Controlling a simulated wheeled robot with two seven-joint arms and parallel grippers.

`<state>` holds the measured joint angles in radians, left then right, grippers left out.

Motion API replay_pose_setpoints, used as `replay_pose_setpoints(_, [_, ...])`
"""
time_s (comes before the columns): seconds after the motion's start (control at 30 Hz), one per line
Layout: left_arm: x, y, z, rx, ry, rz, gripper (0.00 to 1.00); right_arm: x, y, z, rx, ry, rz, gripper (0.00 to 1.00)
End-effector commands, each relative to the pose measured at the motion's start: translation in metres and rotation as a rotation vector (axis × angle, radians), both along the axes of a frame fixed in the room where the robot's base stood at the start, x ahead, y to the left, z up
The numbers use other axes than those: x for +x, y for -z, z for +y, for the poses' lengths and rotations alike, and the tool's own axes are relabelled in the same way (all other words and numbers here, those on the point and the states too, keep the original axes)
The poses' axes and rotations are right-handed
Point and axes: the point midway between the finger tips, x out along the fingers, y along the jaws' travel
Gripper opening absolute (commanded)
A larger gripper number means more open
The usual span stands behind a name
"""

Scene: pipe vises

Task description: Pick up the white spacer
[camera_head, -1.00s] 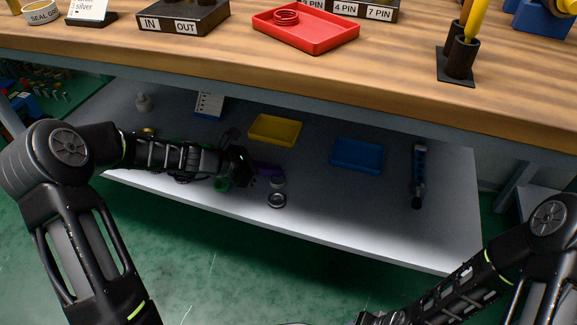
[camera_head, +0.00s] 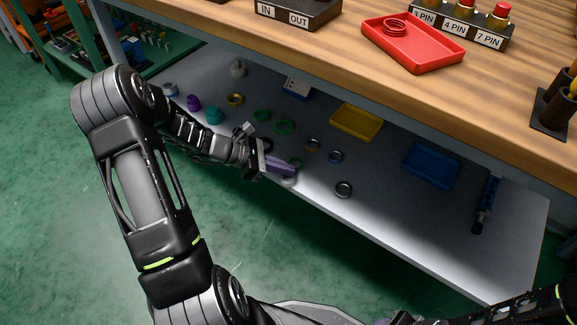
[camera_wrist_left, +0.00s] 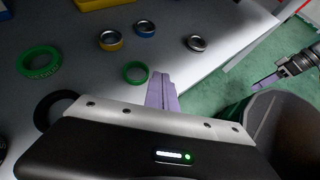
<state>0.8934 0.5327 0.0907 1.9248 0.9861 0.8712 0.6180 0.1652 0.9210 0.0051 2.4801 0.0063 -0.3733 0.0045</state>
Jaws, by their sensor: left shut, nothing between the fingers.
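My left gripper (camera_head: 281,167) has purple fingers and reaches in over the front part of the grey lower shelf (camera_head: 400,215). In the left wrist view its fingers (camera_wrist_left: 162,92) are together with nothing between them. A small whitish ring (camera_head: 288,181), which looks like the white spacer, lies just below the fingertips in the head view, partly covered by them. I cannot tell whether they touch. The ring does not show in the left wrist view. My right gripper (camera_wrist_left: 266,80) shows at the right of the left wrist view; its opening is unclear.
A silver ring (camera_head: 343,189), a blue ring (camera_head: 335,156), a gold ring (camera_head: 313,144) and several green rings lie nearby. A yellow tray (camera_head: 357,122) and a blue tray (camera_head: 432,166) stand further right. The wooden worktop (camera_head: 400,90) overhangs the shelf.

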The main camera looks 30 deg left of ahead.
Motion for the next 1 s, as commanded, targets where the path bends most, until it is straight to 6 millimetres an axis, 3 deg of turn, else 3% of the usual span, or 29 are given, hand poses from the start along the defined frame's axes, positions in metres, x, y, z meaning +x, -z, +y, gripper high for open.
replay_pose_setpoints(0.03, [-0.007,0.008,0.006,0.014,-0.012,0.022,0.0,0.0,-0.002,0.0,0.0,0.0,0.0,0.36])
replay_pose_setpoints(0.2, [-0.006,-0.006,0.006,0.015,-0.012,0.021,0.0,0.0,-0.015,0.0,0.0,0.0,0.0,0.36])
replay_pose_setpoints(0.57, [-0.003,-0.008,0.005,0.012,-0.009,0.012,0.0,-0.002,-0.014,0.0,0.001,-0.003,0.004,0.36])
replay_pose_setpoints(0.7, [-0.002,-0.018,0.005,0.013,-0.008,0.017,0.0,-0.004,-0.027,0.001,0.004,-0.007,0.01,0.36])
replay_pose_setpoints(1.0, [-0.04,-0.016,0.049,0.013,-0.012,0.018,0.0,-0.008,-0.039,0.004,0.009,-0.015,0.016,0.36])
